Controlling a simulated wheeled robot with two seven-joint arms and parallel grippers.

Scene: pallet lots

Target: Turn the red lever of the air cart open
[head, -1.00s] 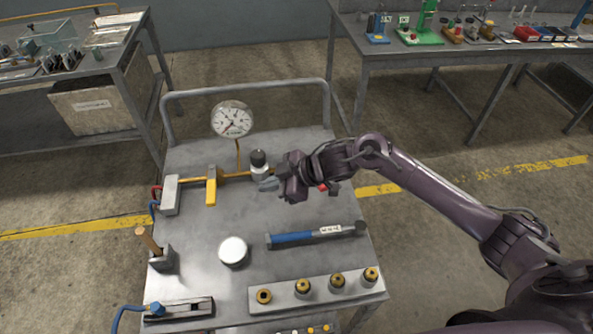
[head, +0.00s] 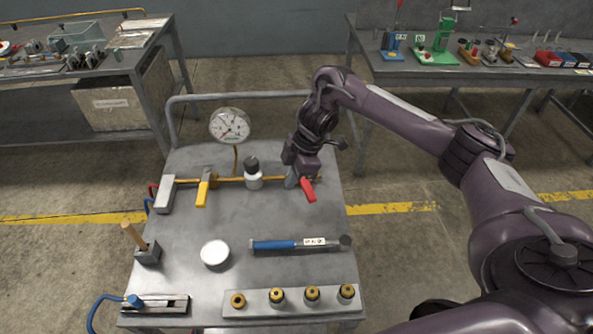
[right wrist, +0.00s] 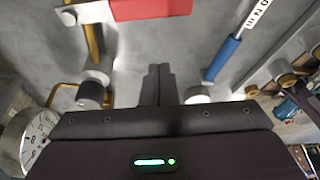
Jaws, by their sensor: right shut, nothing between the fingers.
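The air cart (head: 290,215) stands before me with a brass pipe (head: 225,180) running left to right. The red lever (head: 309,191) is at the pipe's right end and points toward the cart's front, across the pipe line. It also shows at the top edge of the right wrist view (right wrist: 150,9), partly cut off. My right gripper (head: 291,183) points down just left of the lever; its fingers are shut and empty. In the right wrist view the closed fingers (right wrist: 158,84) show a gap to the lever. Whether they touch it lower down I cannot tell. My left gripper is not in view.
Workbenches stand behind on both sides.

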